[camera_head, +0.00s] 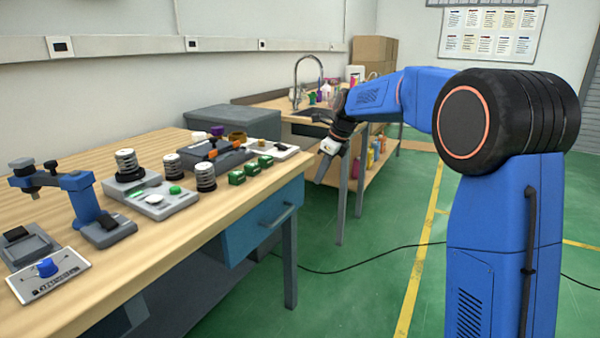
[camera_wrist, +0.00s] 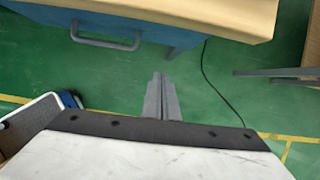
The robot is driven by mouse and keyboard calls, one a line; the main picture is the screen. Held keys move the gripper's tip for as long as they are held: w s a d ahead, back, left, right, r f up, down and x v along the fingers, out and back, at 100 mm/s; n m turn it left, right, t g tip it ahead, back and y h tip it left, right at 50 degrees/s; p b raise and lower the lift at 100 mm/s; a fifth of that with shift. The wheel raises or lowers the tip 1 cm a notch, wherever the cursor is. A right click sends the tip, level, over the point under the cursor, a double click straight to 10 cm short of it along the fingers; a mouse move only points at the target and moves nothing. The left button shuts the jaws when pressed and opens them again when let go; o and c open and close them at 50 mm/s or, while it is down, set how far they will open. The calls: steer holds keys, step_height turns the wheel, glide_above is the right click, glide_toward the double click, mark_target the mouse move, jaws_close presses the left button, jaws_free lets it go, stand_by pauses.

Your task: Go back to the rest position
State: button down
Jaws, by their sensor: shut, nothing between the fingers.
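My gripper (camera_head: 322,169) hangs in the air off the right end of the wooden workbench (camera_head: 140,262), pointing down over the green floor. In the wrist view, my gripper (camera_wrist: 161,80) shows its two grey fingers together, shut with nothing between them. The floor lies below the fingertips, and the bench edge with its blue drawer (camera_wrist: 120,32) is just beyond them. My blue arm reaches from the right side of the head view to the gripper.
The bench carries a blue press (camera_head: 90,200), a white-grey scale-like device (camera_head: 150,195), striped cylinders (camera_head: 205,176) and green blocks (camera_head: 237,177). A sink counter (camera_head: 285,108) stands behind. A black cable (camera_head: 370,257) crosses the floor. Open floor lies around the yellow line (camera_head: 418,275).

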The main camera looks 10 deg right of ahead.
steer(key=s+d+r+n+h, duration=0.15)
steer(key=s+n, duration=0.25)
steer(key=s, duration=0.5)
steer(key=s+d+r+n+t, duration=0.1)
steer(key=s+d+n, duration=0.25)
steer(key=s, duration=0.45)
steer(key=s+d+r+n, duration=0.1)
steer(key=s+d+n, duration=0.1)
steer(key=s+n, duration=0.5)
steer(key=s+d+f+n, duration=0.1)
steer(key=s+f+n, duration=0.2)
steer(key=s, duration=0.5)
steer(key=s+d+f+n+t+h, duration=0.1)
steer(key=s+f+n, duration=0.3)
steer(key=s, duration=0.5)
steer(key=s+d+f+n+h, duration=0.1)
steer(key=s+d+f+n, duration=0.2)
steer(key=s, duration=0.5)
steer(key=shift+s+d+f, duration=0.15)
steer(key=shift+s+f, duration=0.05)
steer(key=shift+f, duration=0.4)
